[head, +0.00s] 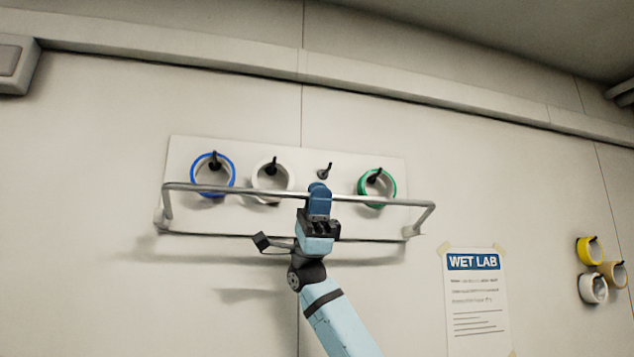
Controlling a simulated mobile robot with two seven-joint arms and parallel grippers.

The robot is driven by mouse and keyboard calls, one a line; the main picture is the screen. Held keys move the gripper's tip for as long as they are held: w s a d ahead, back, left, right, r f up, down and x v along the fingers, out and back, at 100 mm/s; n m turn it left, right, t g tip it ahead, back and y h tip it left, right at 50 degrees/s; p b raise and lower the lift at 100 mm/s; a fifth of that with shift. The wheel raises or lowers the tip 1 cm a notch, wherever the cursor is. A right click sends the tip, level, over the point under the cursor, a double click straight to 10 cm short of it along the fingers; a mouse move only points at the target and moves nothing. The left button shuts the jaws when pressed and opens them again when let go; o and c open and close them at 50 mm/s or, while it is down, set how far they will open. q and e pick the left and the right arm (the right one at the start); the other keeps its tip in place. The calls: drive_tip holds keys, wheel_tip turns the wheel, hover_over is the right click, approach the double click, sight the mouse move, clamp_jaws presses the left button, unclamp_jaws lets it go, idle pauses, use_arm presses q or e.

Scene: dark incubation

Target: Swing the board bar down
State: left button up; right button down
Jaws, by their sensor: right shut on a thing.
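The board bar (250,190) is a thin grey metal bar with bent ends, hinged at the lower corners of a white wall board (190,150). It stands out from the board, its long rail crossing in front of the hanging rolls. My right gripper (319,190) is shut on the rail, a little right of its middle. The gripper hides the part of the rail that it holds. My left gripper is not in view.
On the board's hooks hang a blue-rimmed roll (195,170), a white roll (257,181) and a green roll (392,189); one hook (325,170) is bare. A WET LAB poster (473,263) and yellow (581,252), tan and white rolls are at right.

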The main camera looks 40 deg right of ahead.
drive_tip(key=shift+s+a+f+t+h, duration=0.1)
drive_tip(key=shift+s+f+t+h, duration=0.1)
drive_tip(key=shift+f+t+h, duration=0.4)
drive_tip(key=shift+t, duration=0.4)
drive_tip(key=shift+s+a+f, duration=0.1)
drive_tip(key=shift+s+f, duration=0.05)
drive_tip(key=shift+f, duration=2.05)
drive_tip(key=c, duration=1.3)
unclamp_jaws()
drive_tip(key=shift+o, duration=0.9)
